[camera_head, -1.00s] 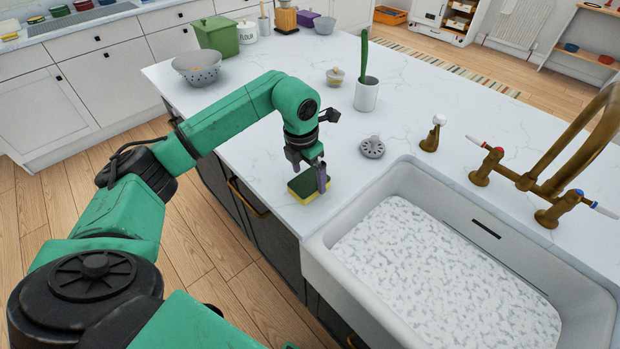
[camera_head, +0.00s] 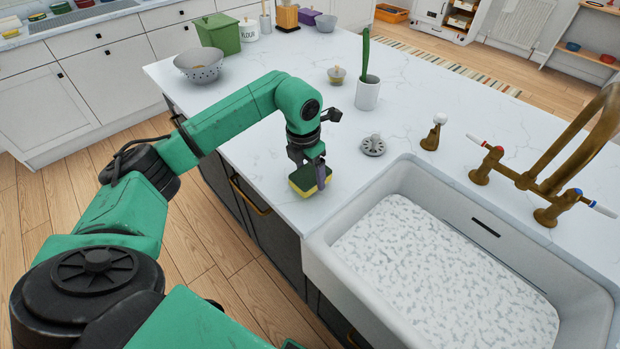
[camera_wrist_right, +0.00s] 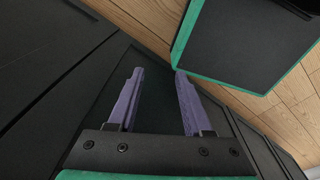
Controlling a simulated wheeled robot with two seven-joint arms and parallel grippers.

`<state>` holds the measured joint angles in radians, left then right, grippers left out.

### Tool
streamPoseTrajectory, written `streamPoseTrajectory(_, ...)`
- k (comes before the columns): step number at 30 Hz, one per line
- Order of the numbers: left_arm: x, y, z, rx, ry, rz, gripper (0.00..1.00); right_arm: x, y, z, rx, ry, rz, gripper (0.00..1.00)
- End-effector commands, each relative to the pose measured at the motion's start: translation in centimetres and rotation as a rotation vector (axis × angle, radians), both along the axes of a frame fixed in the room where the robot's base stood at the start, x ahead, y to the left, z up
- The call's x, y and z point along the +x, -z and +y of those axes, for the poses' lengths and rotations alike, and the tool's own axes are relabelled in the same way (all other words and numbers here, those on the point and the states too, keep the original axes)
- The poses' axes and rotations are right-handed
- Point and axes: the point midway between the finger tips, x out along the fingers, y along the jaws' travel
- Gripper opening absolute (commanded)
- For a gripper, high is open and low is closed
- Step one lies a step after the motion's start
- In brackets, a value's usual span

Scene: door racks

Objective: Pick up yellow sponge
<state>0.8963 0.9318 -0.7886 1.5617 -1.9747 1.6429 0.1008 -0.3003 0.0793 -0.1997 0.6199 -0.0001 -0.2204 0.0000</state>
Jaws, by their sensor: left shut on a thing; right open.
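The yellow sponge (camera_head: 304,188) has a dark green scouring side and a yellow body. It is at the counter's front edge, left of the sink, in the head view. My left gripper (camera_head: 312,177) comes down over it from above and is shut on it, with one finger showing on its right side. I cannot tell whether the sponge touches the counter or is just above it. My right gripper (camera_wrist_right: 158,92) shows in the right wrist view with its two purple fingers apart and nothing between them, in front of dark cabinet fronts.
The white sink (camera_head: 330,252) is right of the sponge, with a brass faucet (camera_head: 545,185) behind it. A grey drain strainer (camera_head: 373,146), a white cup (camera_head: 367,94) with a green handle, and a colander (camera_head: 199,66) stand on the white counter (camera_head: 260,140).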

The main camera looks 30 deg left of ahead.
Motion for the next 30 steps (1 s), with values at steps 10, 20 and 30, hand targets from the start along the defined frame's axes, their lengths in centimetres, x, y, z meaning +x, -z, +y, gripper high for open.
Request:
streamPoseTrajectory(10, 0.1, -11.8, 0.0, -0.002, 0.001, -0.008, 0.28, 0.0, 2.5, -0.1, -0.001, -0.001, 0.001, 0.5)
streamPoseTrajectory(20, 0.0, -18.2, 0.0, 0.0, 0.0, 0.0, 0.28, 0.0, 0.7, -0.1, -0.001, -0.001, 0.001, 0.5)
streamPoseTrajectory(30, 0.0, -18.2, 0.0, -0.001, 0.0, 0.001, 0.37, 0.0, 0.8, -0.1, -0.001, -0.001, 0.0, 0.5)
